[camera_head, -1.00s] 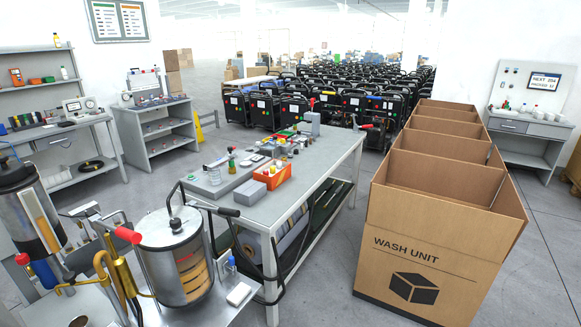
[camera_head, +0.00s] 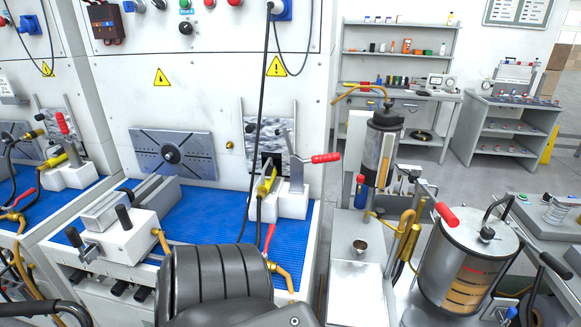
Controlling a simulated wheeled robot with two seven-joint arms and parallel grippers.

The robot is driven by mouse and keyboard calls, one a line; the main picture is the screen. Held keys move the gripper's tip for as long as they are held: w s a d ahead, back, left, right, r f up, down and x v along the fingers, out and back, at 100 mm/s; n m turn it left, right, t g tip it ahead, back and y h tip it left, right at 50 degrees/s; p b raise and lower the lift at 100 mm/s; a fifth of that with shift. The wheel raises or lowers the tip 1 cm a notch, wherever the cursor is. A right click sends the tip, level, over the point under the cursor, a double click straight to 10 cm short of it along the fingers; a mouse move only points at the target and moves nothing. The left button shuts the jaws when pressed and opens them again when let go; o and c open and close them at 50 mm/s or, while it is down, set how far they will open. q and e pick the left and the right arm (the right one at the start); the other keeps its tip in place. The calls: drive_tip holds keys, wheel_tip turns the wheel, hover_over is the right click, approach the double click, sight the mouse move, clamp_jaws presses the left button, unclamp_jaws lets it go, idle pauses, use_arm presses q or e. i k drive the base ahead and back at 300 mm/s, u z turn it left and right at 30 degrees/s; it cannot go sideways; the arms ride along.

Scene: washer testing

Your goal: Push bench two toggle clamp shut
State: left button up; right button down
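A toggle clamp (camera_head: 298,165) with a red-gripped handle stands on a white block at the right end of a blue-matted bench. Its lever rises from the block and the red grip points out to the right. A yellow-bodied connector (camera_head: 266,184) is beside it, in front of a metal plate on the panel. A second toggle clamp (camera_head: 62,124) on the bench at the left has its red handle upright. No bench number is readable, so I cannot tell which is bench two. Neither of my grippers is in view.
The blue mat (camera_head: 210,217) has bare room between the clamp and a white fixture (camera_head: 125,230) with black knobs. A black cable hangs before the panel. A clear cylinder tank (camera_head: 468,262) and a filter column (camera_head: 381,150) stand on the right. A dark ribbed shape fills the bottom middle.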

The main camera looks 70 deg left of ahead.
sight(315, 159)
drive_tip(key=u, duration=1.2)
drive_tip(key=i, duration=0.4)
drive_tip(key=u, duration=1.25)
